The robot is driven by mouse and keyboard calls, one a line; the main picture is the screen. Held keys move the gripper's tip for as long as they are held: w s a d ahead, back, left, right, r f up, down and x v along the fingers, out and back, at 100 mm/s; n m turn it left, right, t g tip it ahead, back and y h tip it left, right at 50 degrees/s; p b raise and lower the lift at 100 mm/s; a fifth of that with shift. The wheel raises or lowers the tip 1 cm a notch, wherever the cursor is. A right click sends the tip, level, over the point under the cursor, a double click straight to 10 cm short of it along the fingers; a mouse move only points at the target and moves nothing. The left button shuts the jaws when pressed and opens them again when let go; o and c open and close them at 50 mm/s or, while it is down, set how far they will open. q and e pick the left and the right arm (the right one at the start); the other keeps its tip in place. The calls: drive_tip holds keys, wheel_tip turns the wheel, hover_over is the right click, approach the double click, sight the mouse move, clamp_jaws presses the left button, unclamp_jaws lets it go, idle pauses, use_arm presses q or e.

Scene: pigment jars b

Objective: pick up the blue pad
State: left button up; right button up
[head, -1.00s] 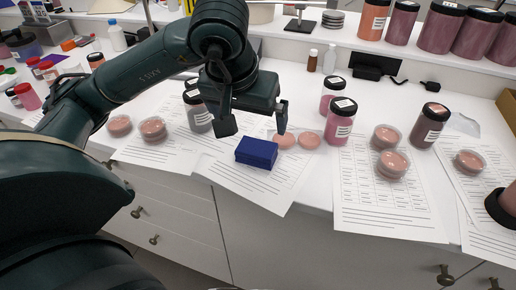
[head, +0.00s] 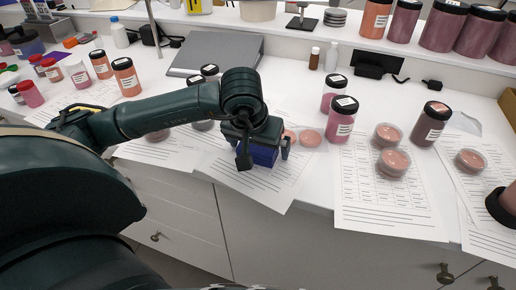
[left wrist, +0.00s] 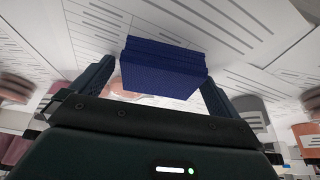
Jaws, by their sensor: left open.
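The blue pad (head: 264,156) is a small dark blue block lying on a printed sheet near the counter's front edge. In the head view my left gripper (head: 264,162) is over it, hiding most of it, with one finger on each side. In the left wrist view the pad (left wrist: 163,68) shows between the two finger tips of the open left gripper (left wrist: 155,85). I cannot tell whether the fingers touch it.
Pink sample dishes (head: 310,137) lie just behind the pad to the right. Pink jars (head: 340,119) stand further right. A grey binder (head: 215,54) lies behind my left arm. Printed sheets (head: 385,195) cover the front counter, and the counter edge is close to the pad.

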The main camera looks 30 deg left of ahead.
use_arm(q)
drive_tip(key=c, duration=1)
wheel_tip(320, 180, up, 10)
drive_tip(key=shift+r, duration=0.1)
